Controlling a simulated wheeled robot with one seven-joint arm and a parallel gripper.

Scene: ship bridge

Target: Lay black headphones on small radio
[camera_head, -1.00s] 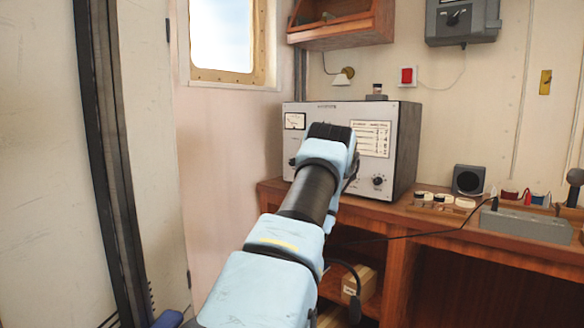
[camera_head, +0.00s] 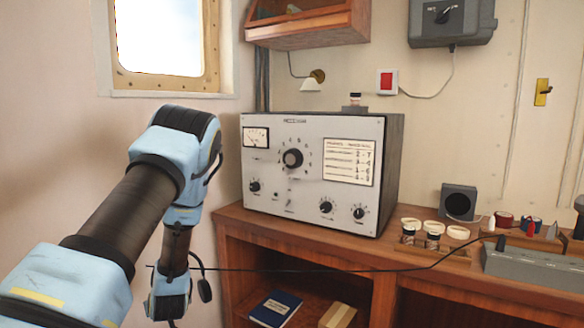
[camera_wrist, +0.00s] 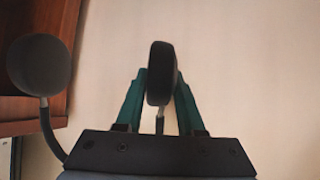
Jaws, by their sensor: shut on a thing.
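My gripper (camera_wrist: 160,78) shows in the wrist view with teal fingers shut on one dark ear cup of the black headphones (camera_wrist: 161,88). The other round ear cup (camera_wrist: 39,64) hangs at the left on its thin band. In the head view a dark part of the headphones (camera_head: 205,291) hangs beside my wrist, left of the desk; the fingers are hidden there. A grey-white radio cabinet (camera_head: 225,170) with dials stands on the desk, right of my arm and apart from the headphones. I cannot tell whether it is the small radio.
The wooden desk (camera_head: 455,262) carries a dark speaker (camera_head: 459,202), several small jars and a flat grey device (camera_head: 530,268). A thin cable crosses the desk front. A blue book (camera_head: 275,308) lies on the lower shelf. A wall shelf (camera_head: 310,30) hangs above the cabinet.

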